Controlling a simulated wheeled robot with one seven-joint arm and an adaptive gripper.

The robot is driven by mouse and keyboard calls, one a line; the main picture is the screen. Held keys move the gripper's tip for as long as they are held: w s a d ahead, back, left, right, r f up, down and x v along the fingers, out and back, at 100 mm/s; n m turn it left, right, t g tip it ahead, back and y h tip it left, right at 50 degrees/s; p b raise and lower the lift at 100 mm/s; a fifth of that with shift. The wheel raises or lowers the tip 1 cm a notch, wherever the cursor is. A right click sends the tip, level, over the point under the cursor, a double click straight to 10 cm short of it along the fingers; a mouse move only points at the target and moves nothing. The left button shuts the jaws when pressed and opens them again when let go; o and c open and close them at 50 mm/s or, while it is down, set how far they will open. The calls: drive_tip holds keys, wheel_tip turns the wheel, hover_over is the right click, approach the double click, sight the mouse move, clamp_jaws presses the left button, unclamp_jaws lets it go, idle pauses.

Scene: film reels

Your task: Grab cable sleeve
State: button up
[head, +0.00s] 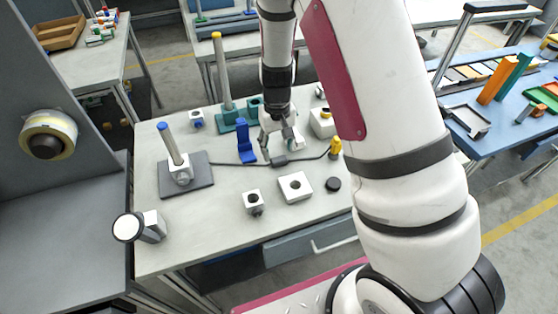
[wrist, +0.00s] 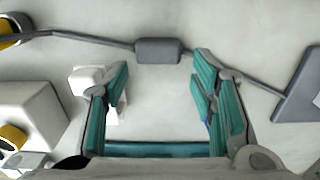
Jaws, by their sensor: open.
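The cable sleeve is a dark grey block (head: 280,160) on a thin grey cable lying across the light table. In the wrist view the sleeve (wrist: 158,50) lies just beyond the fingertips, roughly centred between them, with cable running out at both ends. My gripper (head: 280,146) points down over the table by the sleeve. In the wrist view its teal-padded fingers (wrist: 160,82) are spread wide, with nothing held between them. A small white piece (wrist: 88,80) shows beside the left finger.
A blue stand (head: 246,142) is left of my gripper, and a yellow-topped plug (head: 335,148) is at the cable's right end. A white square block (head: 295,186), a small block (head: 253,201) and a black puck (head: 333,184) are in front. A grey plate (head: 200,180) carries a blue-topped post.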

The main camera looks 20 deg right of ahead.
sight(278, 156)
drive_tip(key=shift+d+f, duration=0.1)
drive_tip(key=shift+f, duration=1.75)
drive_tip(key=c, duration=0.9)
drive_tip(key=shift+r, duration=0.15)
